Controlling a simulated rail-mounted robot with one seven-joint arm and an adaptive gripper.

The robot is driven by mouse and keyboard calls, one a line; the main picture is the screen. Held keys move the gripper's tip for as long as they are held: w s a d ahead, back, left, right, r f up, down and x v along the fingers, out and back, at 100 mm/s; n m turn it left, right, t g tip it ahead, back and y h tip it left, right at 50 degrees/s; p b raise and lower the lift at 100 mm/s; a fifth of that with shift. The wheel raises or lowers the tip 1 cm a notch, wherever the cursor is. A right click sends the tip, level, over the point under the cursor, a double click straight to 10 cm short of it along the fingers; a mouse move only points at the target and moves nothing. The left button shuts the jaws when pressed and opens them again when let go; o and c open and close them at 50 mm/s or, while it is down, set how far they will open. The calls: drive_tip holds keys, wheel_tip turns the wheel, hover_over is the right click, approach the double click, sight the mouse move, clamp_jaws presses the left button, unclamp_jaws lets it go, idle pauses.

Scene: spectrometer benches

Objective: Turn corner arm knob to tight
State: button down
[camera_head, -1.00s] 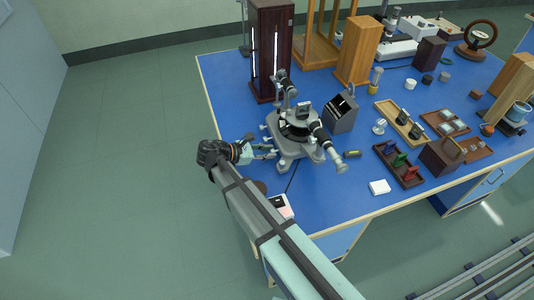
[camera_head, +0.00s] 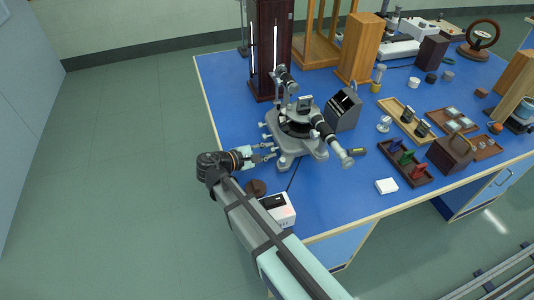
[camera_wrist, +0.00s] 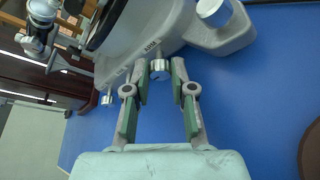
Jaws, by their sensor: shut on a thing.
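In the wrist view a small silver knob, the corner arm knob (camera_wrist: 160,68), sticks out from the base next to a printed label. My gripper (camera_wrist: 160,78) has its two green-padded fingers on either side of this knob and is shut on it. In the head view my gripper (camera_head: 266,152) reaches the left side of the base. Whether the knob is tight cannot be seen.
A second silver knob (camera_wrist: 107,99) lies left of my fingers. A white box (camera_head: 278,209) and a brown round object (camera_head: 255,188) are near my arm. A dark tall lamp housing (camera_head: 270,50) stands behind. Trays and blocks fill the bench's right side.

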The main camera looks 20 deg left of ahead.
idle(0.4)
drive_tip(key=c, duration=1)
unclamp_jaws()
drive_tip(key=shift+d, duration=0.1)
drive_tip(key=v, duration=1.2)
